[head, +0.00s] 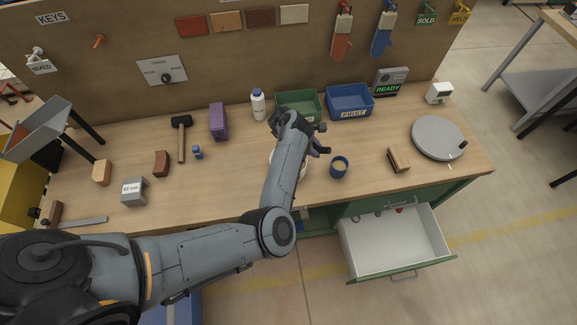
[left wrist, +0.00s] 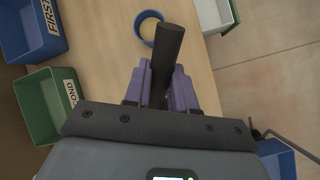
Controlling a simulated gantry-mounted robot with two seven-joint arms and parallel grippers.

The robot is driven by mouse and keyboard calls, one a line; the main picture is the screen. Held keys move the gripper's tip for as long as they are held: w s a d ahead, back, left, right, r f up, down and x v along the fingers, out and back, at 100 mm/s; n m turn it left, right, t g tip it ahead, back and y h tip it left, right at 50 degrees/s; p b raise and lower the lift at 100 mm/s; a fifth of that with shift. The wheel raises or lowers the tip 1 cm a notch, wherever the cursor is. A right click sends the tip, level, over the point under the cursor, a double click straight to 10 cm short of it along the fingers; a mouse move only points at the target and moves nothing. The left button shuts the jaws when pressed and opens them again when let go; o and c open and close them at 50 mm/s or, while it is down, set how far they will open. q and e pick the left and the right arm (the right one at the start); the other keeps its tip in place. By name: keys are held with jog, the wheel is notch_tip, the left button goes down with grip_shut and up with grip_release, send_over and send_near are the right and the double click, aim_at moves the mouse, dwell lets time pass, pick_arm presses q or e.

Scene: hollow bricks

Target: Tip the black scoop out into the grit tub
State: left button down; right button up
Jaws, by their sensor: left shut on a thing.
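My left gripper (head: 316,148) is over the middle of the bench, its purple fingers partly hidden by my arm. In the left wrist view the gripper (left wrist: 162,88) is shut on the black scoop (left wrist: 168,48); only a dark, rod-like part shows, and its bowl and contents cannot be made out. A small round blue tub (head: 339,167) with tan material inside stands just right of the gripper; it also shows in the left wrist view (left wrist: 149,27). It looks like the grit tub, but no label shows. My right gripper is not in view.
A green bin (head: 298,104) and a blue FIRST bin (head: 350,101) stand behind. A white round thing (head: 273,158) is mostly hidden under my arm. A brown-faced block (head: 398,159) and grey disc (head: 438,138) lie right. An open drawer (head: 395,245) juts out in front.

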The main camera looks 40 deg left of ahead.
pick_arm(q)
jog(key=shift+a+r, duration=0.1)
dwell(0.5)
jog(key=shift+s+a+r+h, duration=0.15)
jog(key=shift+a+r+h, duration=0.3)
jog(key=shift+a+h, duration=0.1)
jog(key=shift+s+a+r+t+h, duration=0.1)
jog(key=shift+a+r+t+h, duration=0.1)
jog(key=shift+r+t+h, duration=0.1)
jog(key=shift+s+a+r+n+t+h, duration=0.15)
jog(key=shift+a+r+t+h, duration=0.1)
jog(key=shift+a+h, duration=0.2)
jog(key=shift+s+a+r+n+t+h, duration=0.15)
jog(key=shift+a+r+h, duration=0.1)
jog(key=shift+a+h, duration=0.2)
dwell(0.4)
jog(key=shift+a+b, duration=0.25)
jog(key=shift+b, duration=0.05)
jog(key=shift+s+a+r+t+h, duration=0.3)
jog(key=shift+a+r+h, duration=0.1)
jog(key=shift+a+h, duration=0.3)
